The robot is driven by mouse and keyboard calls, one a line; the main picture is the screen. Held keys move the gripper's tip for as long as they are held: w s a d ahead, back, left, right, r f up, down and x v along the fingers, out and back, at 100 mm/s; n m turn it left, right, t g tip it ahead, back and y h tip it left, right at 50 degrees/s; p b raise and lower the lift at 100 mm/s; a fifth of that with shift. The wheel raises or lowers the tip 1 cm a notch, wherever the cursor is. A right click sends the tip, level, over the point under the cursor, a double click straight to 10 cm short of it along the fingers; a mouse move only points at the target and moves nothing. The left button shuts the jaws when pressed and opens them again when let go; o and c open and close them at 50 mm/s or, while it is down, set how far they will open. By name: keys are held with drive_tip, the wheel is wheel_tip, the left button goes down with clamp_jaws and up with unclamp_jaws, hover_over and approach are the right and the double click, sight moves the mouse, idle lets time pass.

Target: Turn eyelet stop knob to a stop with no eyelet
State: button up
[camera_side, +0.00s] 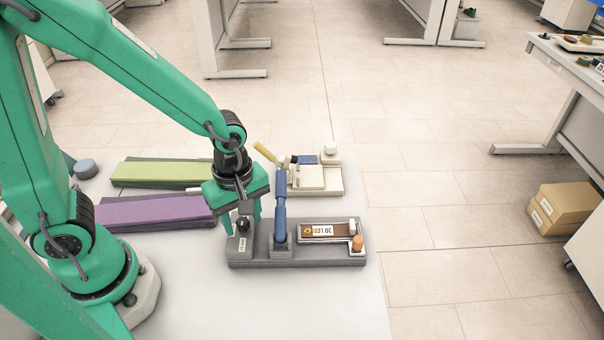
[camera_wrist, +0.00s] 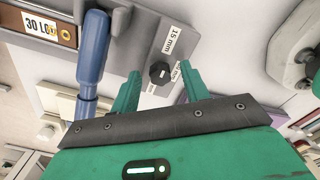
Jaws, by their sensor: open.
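The small black knob (camera_side: 244,223) stands on the left end of a grey base plate (camera_side: 297,263). It also shows in the wrist view (camera_wrist: 160,72), with a white "15 mm" label (camera_wrist: 168,41) beside it and partly hidden labels around it. My gripper (camera_side: 243,217) is pointed down over the knob. In the wrist view its two green fingers (camera_wrist: 161,79) are apart, one on each side of the knob, with gaps showing. I cannot tell whether the fingertips are fully at knob height. The knob's pointer direction is too small to tell.
A blue-handled lever (camera_side: 281,215) rises close to my gripper's right. A brown strip with a label (camera_side: 321,231) and an orange cap (camera_side: 357,243) lie further right. A cream device (camera_side: 318,180) stands behind. Green (camera_side: 160,172) and purple (camera_side: 153,210) slabs lie left.

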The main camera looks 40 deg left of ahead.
drive_tip(key=c, duration=1)
